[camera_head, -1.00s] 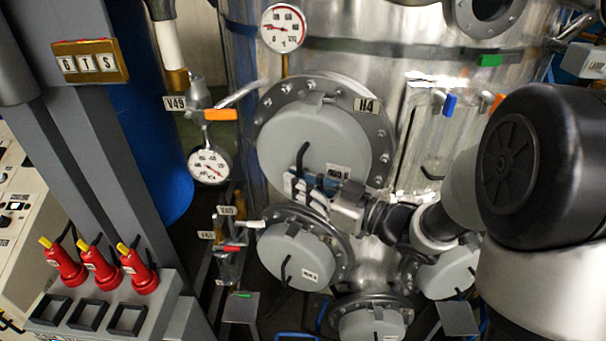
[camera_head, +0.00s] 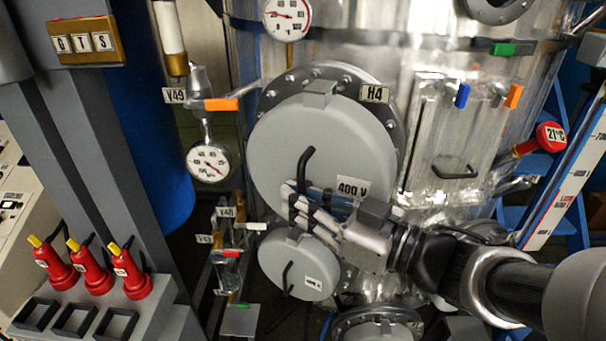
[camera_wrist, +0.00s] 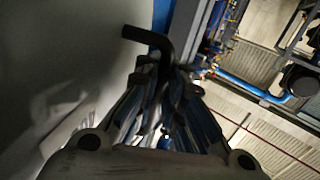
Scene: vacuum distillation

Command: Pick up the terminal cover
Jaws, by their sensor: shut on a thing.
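The terminal cover (camera_head: 315,135) is a large round grey cap with a black bent handle and a 400 V label, in front of the H4 flange (camera_head: 383,110) on the steel vessel. Some of the flange bolts show above and right of it. My gripper (camera_head: 298,198) comes from the right and is shut on the cover's black handle, whose upper end stands clear. In the wrist view, the handle (camera_wrist: 150,38) rises from between the fingers (camera_wrist: 160,90), with the grey cover surface at left. My fingers hide the handle's lower part.
A smaller grey cover (camera_head: 295,268) sits just below my gripper, and another (camera_head: 375,332) is lower. A valve with an orange handle (camera_head: 221,104) and a gauge (camera_head: 208,162) stand at left.

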